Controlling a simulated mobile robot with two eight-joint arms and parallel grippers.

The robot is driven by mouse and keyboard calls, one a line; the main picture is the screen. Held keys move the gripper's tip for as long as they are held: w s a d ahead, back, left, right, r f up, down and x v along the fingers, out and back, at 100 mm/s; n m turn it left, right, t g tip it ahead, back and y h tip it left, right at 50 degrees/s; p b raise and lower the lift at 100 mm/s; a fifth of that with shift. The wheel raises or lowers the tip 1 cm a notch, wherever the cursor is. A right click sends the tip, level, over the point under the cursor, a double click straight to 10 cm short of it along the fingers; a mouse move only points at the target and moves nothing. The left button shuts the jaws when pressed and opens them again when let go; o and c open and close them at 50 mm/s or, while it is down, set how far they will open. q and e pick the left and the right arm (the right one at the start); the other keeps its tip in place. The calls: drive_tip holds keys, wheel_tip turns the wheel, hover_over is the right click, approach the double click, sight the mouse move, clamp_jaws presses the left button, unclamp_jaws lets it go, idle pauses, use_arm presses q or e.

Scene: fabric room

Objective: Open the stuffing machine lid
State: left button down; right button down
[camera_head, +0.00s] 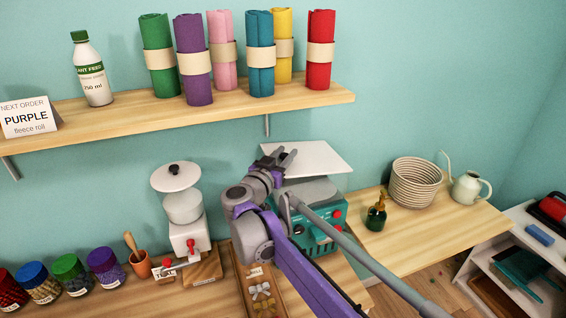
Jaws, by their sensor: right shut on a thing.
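A teal machine (318,236) with red buttons on its front stands on the wooden counter; I take it to be the stuffing machine. A flat white lid (312,157) is raised at its back, tilted up, with a grey part (318,190) of the machine showing below it. My right gripper (284,155) is at the left edge of the white lid and is shut on it, though the contact is partly hidden by the gripper and wrist. My purple-and-grey right arm crosses in front of the machine and hides its left side. My left gripper is not in view.
A white machine (188,240) with a round, black-knobbed top (175,177) stands left of the arm. Colourful jars and a small pot (140,264) stand farther left. A shelf (215,112) with fleece rolls hangs above. A basket (415,182), bottle (376,213) and watering can (469,187) stand right.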

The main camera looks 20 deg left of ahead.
sight(301, 162)
drive_tip(key=d+r, duration=0.1)
drive_tip(key=r, duration=0.1)
drive_tip(key=w+d+r+m+g, duration=0.1)
drive_tip(key=r, duration=0.1)
drive_tip(key=w+d+r+m, duration=0.1)
drive_tip(key=r, duration=0.1)
drive_tip(key=shift+r+g+y+p, duration=0.15)
drive_tip(key=shift+g+y+p, duration=0.15)
drive_tip(key=shift+g, duration=0.1)
drive_tip(key=shift+w+d+r+m+g, duration=0.3)
drive_tip(key=shift+d+r+m+g, duration=0.1)
drive_tip(key=shift+d+r+g, duration=0.2)
